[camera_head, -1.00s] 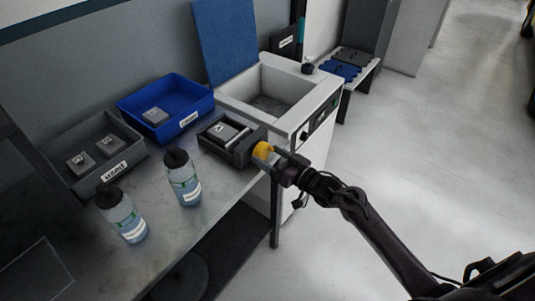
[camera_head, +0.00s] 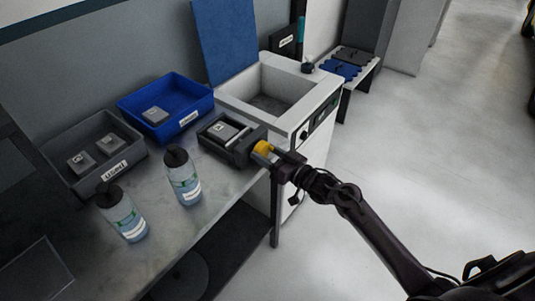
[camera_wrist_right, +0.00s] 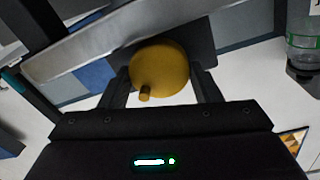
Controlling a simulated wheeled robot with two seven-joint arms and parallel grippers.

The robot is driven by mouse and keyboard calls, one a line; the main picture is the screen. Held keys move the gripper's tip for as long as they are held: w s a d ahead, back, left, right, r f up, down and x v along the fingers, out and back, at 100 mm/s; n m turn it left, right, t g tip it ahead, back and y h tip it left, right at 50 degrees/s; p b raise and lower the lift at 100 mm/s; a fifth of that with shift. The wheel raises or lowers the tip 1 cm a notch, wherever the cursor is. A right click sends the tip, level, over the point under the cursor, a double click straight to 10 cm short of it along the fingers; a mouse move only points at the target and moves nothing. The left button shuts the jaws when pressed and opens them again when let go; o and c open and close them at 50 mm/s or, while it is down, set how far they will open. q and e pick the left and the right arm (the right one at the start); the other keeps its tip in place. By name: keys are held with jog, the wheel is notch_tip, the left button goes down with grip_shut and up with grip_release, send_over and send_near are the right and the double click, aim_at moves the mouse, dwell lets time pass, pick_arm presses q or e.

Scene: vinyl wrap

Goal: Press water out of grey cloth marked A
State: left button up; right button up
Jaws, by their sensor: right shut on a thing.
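A dark press box (camera_head: 226,134) with a light bar across its top stands at the front right of the bench. A round yellow knob (camera_head: 262,148) sits on its right end and shows large in the right wrist view (camera_wrist_right: 163,66), with a small peg on its face. My right gripper (camera_head: 272,154) is shut on the yellow knob, one finger on each side. Grey cloth blocks with small tags lie in the grey bin and the blue bin; I cannot read which is A. My left gripper is not in view.
A grey bin (camera_head: 128,172) and a blue bin (camera_head: 193,134) stand at the back of the bench. Two spray bottles (camera_head: 183,176) (camera_head: 122,214) stand in front. A white sink unit (camera_head: 323,102) adjoins the press. Open floor lies to the right.

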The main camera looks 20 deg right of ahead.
jog(key=n+b, duration=0.2)
jog(key=n, duration=0.4)
jog(key=shift+f+n, duration=0.15)
jog(key=shift+n, duration=0.25)
jog(key=n+b, duration=0.2)
jog(key=n, duration=0.2)
jog(key=shift+n+y, duration=0.3)
jog(key=shift+n, duration=0.1)
jog(key=shift+n+b, duration=0.3)
jog(key=o, duration=0.9)
jog(key=shift+o, duration=0.5)
jog(key=shift+s+a, duration=0.1)
jog(key=shift+s, duration=0.05)
